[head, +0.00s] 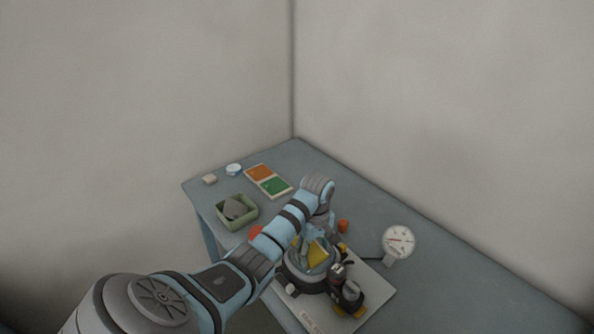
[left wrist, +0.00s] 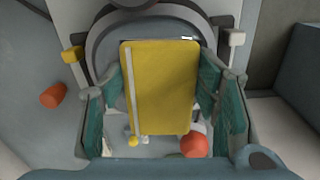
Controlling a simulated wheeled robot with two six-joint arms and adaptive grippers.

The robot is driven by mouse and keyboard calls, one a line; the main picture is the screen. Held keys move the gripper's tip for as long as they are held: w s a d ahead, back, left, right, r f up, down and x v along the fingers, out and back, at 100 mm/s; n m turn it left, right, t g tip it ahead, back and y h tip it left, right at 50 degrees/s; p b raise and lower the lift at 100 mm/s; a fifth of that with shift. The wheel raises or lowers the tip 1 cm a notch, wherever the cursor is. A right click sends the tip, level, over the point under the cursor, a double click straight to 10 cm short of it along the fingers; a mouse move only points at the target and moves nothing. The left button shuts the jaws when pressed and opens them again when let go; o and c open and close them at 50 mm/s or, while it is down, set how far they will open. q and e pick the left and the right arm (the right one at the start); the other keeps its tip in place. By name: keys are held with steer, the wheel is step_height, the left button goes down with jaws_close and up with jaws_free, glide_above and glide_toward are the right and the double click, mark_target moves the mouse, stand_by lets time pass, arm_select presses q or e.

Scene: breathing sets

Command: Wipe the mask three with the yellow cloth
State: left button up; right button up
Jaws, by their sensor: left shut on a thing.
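My left gripper (head: 317,246) reaches down over the breathing set from above. In the left wrist view its teal-padded fingers (left wrist: 160,100) stand on both sides of the yellow cloth (left wrist: 160,75), a flat yellow panel with a pale stripe, and are shut on it. The cloth also shows in the head view (head: 319,254). Below it is a dark grey, rounded mask (head: 300,275) on a pale board; its grey rim (left wrist: 100,40) shows around the cloth. The cloth hides the mask's middle, and I cannot tell whether they touch. My right gripper is not in view.
A white dial gauge (head: 398,241) stands at the right of the board (head: 375,305). A green tray (head: 224,217) holds a grey item. An orange and green panel (head: 268,181), a white round item (head: 233,169) and a beige block (head: 210,179) lie farther back.

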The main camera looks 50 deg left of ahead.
arm_select(q)
steer(key=shift+d, duration=0.35)
steer(key=shift+s, duration=0.15)
steer(key=shift+a, duration=0.25)
steer(key=shift+w+a+b, duration=0.15)
steer(key=shift+a+b, duration=0.1)
steer(key=shift+a, duration=1.4)
steer(key=shift+w+a+b, duration=0.15)
steer(key=shift+a+b, duration=0.1)
steer(key=shift+a, duration=1.4)
steer(key=shift+a+r, duration=0.15)
steer(key=shift+a, duration=0.05)
step_height(320, 180, up, 3)
steer(key=shift+a+r+p, duration=0.1)
steer(key=shift+p, duration=0.55)
steer(key=shift+r, duration=2.35)
